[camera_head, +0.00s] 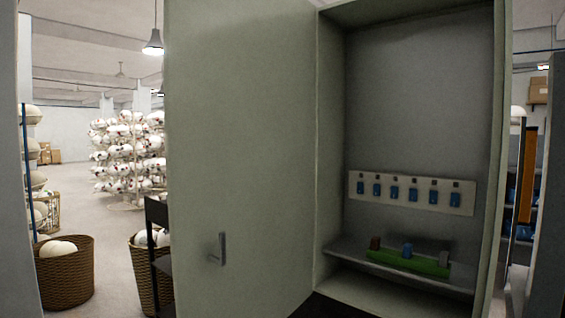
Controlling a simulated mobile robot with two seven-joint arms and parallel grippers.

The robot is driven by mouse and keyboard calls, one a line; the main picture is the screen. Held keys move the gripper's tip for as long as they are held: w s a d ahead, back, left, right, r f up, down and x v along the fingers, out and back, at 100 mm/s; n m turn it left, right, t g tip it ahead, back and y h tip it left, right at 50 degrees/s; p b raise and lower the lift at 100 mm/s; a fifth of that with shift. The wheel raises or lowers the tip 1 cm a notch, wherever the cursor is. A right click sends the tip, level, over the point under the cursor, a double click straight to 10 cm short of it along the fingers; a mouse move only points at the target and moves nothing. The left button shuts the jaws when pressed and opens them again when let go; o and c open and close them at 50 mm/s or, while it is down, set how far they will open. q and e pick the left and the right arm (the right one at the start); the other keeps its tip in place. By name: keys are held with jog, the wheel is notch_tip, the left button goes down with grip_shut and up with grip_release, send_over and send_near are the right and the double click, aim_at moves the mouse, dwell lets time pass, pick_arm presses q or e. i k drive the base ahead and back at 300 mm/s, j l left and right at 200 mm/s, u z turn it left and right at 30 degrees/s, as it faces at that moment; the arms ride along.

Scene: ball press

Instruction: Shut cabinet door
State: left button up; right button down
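The cabinet (330,150) stands in the right half of the head view, with its inside showing. The cabinet door (240,120) is a tall pale green-grey panel, swung open to the left of the opening. A small metal handle (222,249) sits low on the door's visible face. Inside the cabinet, a white panel (400,193) with several blue switches is fixed to the back wall. A shelf (345,254) below it holds a green block (410,263) with small brown, blue and grey pieces on it. Neither of my grippers is in view.
Wicker baskets with pale balls stand at the left, one (66,275) in front and another (150,290) partly behind a dark stand (160,240). Racks of white balls (128,150) stand further back. Open floor (105,225) lies between them. Shelving (527,170) is at the right.

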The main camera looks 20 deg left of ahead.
aim_at(239, 76)
jog(key=j+z, duration=0.15)
jog(key=z, duration=0.25)
jog(key=i+j+z, duration=0.1)
jog(key=z, duration=0.35)
jog(key=j+z, duration=0.25)
jog(key=z, duration=0.15)
jog(key=k+j, duration=0.1)
jog(key=j, duration=2.45)
